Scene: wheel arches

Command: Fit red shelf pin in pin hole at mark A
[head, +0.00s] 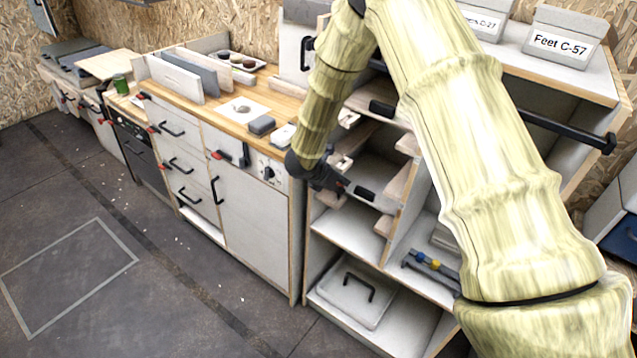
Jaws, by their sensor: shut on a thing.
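My gripper (336,183) is a dark shape at the end of my pale, wood-patterned arm. The jaws are shut, with a tiny reddish spot at the tips that fits the red shelf pin (341,185). The pin is too small to show its tilt. Mark A and its pin hole cannot be made out in this view. My arm hides part of the shelf unit.
A lidded box (352,290) stands on the bottom shelf. Cabinets with handles (217,190) line the left.

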